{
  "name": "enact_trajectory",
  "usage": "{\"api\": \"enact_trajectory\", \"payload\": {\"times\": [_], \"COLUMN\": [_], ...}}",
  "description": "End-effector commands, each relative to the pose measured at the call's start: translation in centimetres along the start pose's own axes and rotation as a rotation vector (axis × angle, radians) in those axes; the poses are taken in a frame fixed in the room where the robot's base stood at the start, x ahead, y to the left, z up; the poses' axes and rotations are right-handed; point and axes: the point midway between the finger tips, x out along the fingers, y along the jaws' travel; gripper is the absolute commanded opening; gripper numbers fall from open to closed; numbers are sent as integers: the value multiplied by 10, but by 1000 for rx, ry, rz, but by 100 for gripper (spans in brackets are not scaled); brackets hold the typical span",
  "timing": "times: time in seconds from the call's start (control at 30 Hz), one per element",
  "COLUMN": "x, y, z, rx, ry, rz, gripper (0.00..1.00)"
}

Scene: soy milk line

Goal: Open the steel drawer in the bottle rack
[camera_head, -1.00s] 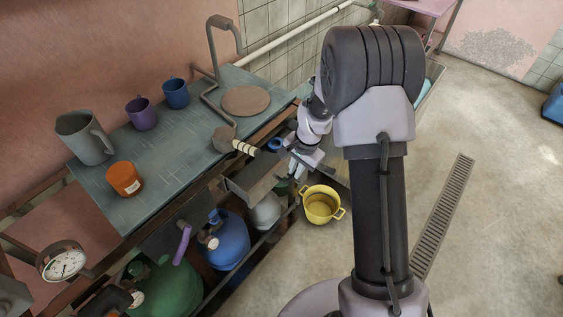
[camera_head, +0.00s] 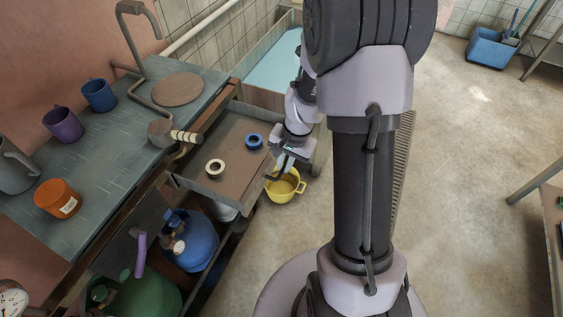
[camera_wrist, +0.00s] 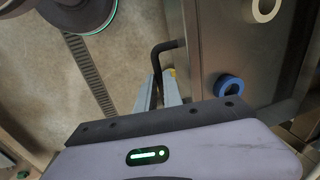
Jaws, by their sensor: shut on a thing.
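The steel drawer (camera_head: 207,191) is pulled well out from under the blue-grey worktop, with its inside open to view. A white tape roll (camera_head: 215,168) and a blue tape roll (camera_head: 254,142) lie flat in it. My gripper (camera_head: 279,170) is at the drawer's outer end. In the wrist view, a dark bar handle (camera_wrist: 158,52) stands off the steel drawer (camera_wrist: 222,45), and my gripper (camera_wrist: 166,88) is shut on it. Its grip is partly hidden by the wrist housing. The blue roll (camera_wrist: 229,86) and part of the white roll (camera_wrist: 264,9) also show there.
A yellow pot (camera_head: 285,188) stands on the floor close to the drawer's outer end. The worktop (camera_head: 125,130) carries mugs, an orange jar (camera_head: 57,198) and a round board (camera_head: 178,89). Blue (camera_head: 190,243) and green gas cylinders stand below. The floor to the right is mostly clear.

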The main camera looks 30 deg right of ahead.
Motion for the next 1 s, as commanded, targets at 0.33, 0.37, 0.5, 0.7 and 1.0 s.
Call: {"api": "enact_trajectory", "payload": {"times": [0.33, 0.37, 0.5, 0.7, 1.0], "x": [0, 0, 0, -9, -92], "y": [0, 0, 0, -1, -2], "z": [0, 0, 0, 0, -1], "rx": [0, 0, 0, 0, 1], "ry": [0, 0, 0, 1, 4], "rz": [0, 0, 0, -1, -2], "gripper": [33, 33, 33, 33, 33]}}
